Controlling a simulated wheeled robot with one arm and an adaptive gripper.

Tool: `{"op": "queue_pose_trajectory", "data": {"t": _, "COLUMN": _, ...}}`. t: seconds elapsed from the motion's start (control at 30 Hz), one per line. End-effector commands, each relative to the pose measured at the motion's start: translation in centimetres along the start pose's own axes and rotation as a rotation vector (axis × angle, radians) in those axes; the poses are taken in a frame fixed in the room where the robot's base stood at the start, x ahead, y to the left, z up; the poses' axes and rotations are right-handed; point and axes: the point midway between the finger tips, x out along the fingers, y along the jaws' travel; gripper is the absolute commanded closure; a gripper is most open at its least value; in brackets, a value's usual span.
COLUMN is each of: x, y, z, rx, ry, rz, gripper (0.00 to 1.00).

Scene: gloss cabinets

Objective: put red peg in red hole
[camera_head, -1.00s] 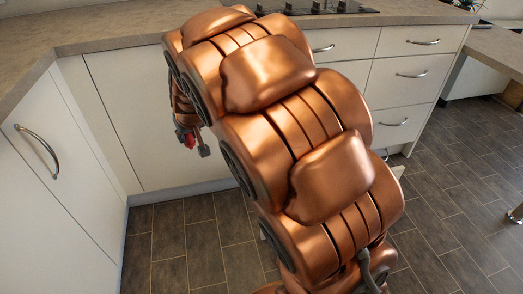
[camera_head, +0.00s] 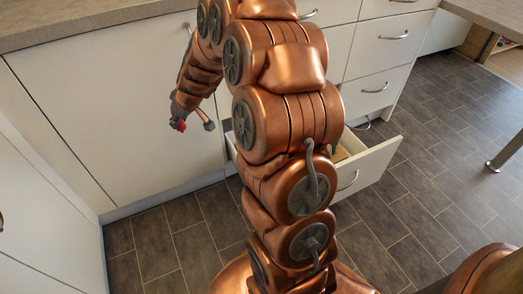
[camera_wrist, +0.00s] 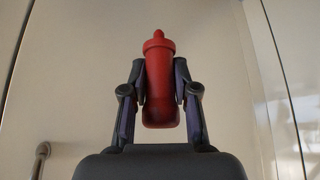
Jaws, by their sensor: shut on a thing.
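My gripper (camera_wrist: 160,95) is shut on the red peg (camera_wrist: 159,70), which has a small knob at its far end and sits between the two dark fingers in the wrist view. In the head view the peg shows as a small red patch (camera_head: 180,126) at the end of my arm, in front of the white cabinet doors and above the floor. No red hole is in view.
An open lower drawer (camera_head: 371,165) juts out behind my arm, its inside partly hidden. White cabinet doors (camera_head: 100,110) stand close behind my gripper. Tiled floor (camera_head: 430,190) is clear at the right. A metal table leg (camera_head: 505,152) stands at the far right.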

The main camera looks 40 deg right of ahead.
Motion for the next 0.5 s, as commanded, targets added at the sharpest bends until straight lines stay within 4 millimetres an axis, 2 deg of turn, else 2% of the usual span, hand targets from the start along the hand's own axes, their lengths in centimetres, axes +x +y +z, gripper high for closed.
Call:
{"op": "queue_pose_trajectory", "data": {"t": 0.03, "x": 1.8, "y": 1.9, "z": 1.9, "rx": -0.004, "ry": -0.004, "rz": -0.012, "gripper": 1.00}}
{"op": "queue_pose_trajectory", "data": {"t": 0.2, "x": 5.0, "y": 7.7, "z": 6.8, "rx": -0.067, "ry": -0.002, "rz": -0.051, "gripper": 1.00}}
{"op": "queue_pose_trajectory", "data": {"t": 0.5, "x": 9.3, "y": 16.9, "z": 17.1, "rx": -0.150, "ry": -0.002, "rz": -0.100, "gripper": 1.00}}
